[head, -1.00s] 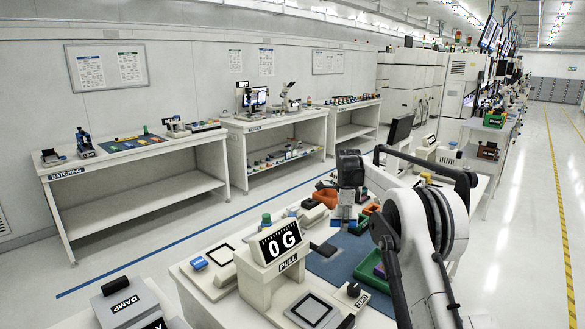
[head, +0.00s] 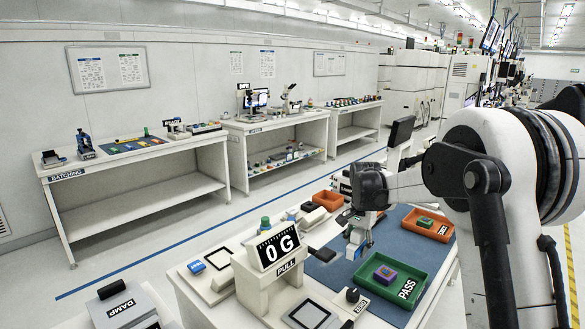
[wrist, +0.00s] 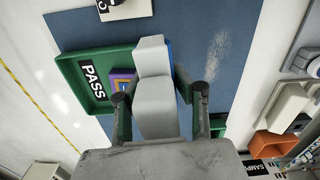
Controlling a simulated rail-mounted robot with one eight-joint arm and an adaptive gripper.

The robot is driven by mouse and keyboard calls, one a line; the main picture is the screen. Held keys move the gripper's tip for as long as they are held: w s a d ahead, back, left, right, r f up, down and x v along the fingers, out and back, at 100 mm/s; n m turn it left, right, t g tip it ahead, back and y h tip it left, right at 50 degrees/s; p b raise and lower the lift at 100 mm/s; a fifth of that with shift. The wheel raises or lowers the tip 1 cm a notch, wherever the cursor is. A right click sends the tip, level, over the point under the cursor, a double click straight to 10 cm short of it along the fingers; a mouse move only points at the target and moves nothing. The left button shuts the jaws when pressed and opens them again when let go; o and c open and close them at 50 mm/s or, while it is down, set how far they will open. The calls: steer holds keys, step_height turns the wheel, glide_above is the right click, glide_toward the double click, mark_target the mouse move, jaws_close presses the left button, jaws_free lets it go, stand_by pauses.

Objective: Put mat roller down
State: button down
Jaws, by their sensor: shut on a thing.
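My gripper (head: 357,234) is over the blue mat (head: 322,268) on the near bench, just left of the green tray. It is shut on the mat roller (head: 352,251), a pale grey piece with some blue low on it. In the wrist view the pale roller body (wrist: 154,62) sits between the two dark fingers (wrist: 159,97), with a strip of blue behind it. Its underside is hidden, so I cannot tell whether it touches the mat.
The green PASS tray (head: 408,292) holds a purple block (head: 385,274). An orange tray (head: 440,234) behind it holds a green block (head: 426,222). The 0 G gauge (head: 278,245) stands to the left.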

steer(key=s+f+n, duration=0.1)
steer(key=s+n, duration=0.6)
steer(key=s, duration=0.9)
steer(key=shift+d+n, duration=0.2)
steer(key=shift+n, duration=0.1)
